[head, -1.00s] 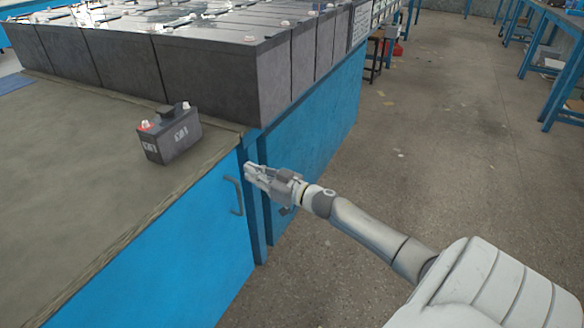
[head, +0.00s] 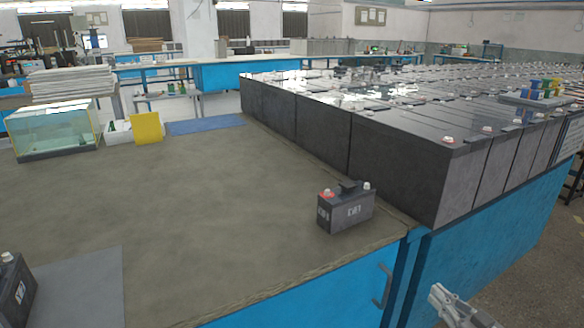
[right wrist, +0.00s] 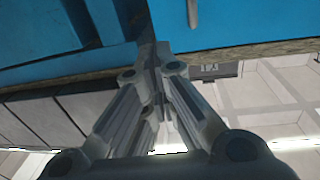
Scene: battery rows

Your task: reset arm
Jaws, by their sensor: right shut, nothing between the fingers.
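My right gripper (head: 452,302) is at the bottom right of the head view, beside the blue bench front and below the tabletop. Only its fingers and part of its body show there. In the right wrist view its fingers (right wrist: 152,70) come together at the tips with nothing between them. It is shut and empty, apart from the small black battery (head: 346,207) that stands upright near the table's front right corner. My left gripper is in neither view.
Rows of large dark batteries (head: 400,160) line the right bench. A second small battery (head: 14,290) is at the lower left by a grey mat (head: 85,285). A glass tank (head: 55,130) and yellow block (head: 147,127) stand farther back. The table middle is clear.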

